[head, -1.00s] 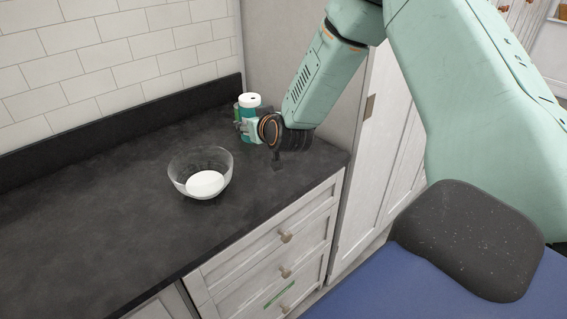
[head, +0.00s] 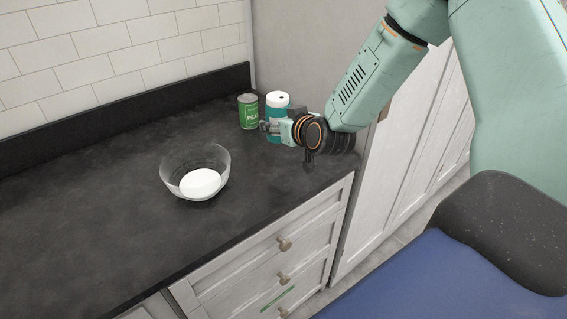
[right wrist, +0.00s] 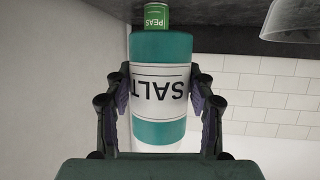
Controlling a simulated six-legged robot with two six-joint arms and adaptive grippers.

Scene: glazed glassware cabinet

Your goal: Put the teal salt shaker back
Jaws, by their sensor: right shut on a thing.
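The teal salt shaker (head: 275,112) with a white lid is near the back right corner of the dark counter in the head view. My right gripper (head: 270,127) is shut around its body. In the right wrist view the salt shaker (right wrist: 158,95) shows its white SALT label upside down, with the fingers (right wrist: 160,105) on both sides. I cannot tell whether its base touches the counter. My left gripper is not in view.
A green can of peas (head: 248,113) stands just left of the shaker. A glass bowl with a white thing inside (head: 195,172) stands on the counter (head: 90,230). A tall cabinet side (head: 300,60) bounds the right. The left counter is clear.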

